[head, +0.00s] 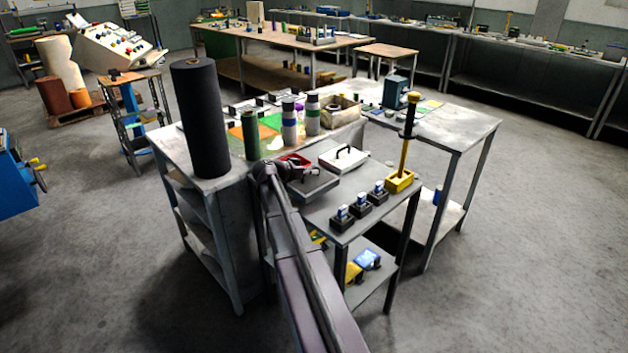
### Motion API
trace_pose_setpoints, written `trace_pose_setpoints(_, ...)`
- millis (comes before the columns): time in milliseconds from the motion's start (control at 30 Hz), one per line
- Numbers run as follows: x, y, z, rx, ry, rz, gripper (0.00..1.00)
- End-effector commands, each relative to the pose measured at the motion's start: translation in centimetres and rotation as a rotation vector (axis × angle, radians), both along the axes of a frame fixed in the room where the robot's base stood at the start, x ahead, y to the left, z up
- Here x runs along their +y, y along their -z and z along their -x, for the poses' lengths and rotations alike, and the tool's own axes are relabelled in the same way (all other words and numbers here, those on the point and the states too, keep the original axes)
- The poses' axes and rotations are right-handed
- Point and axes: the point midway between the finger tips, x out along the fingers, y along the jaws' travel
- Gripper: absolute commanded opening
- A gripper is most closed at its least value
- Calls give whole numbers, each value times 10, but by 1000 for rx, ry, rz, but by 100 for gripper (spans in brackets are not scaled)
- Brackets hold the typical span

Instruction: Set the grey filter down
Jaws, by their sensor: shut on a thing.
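The grey filter (318,187) is a flat dark grey slab with a handle on top, at the left end of the small grey table (345,208). My gripper (299,174) is at the filter's handle and shut on it. My arm reaches in from the bottom and hides part of the table's left side. I cannot tell whether the filter's underside touches the table top or is a little above it.
A white filter (343,158) with a black handle and a red piece (295,160) lie just behind. A yellow-based post (405,155) stands right. A tall black roll (201,120) stands left.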

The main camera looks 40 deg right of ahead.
Motion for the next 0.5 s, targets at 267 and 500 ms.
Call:
trace_pose_setpoints(267,0,26,0,0,0,1,0)
trace_pose_setpoints(500,0,32,0,0,0,1,0)
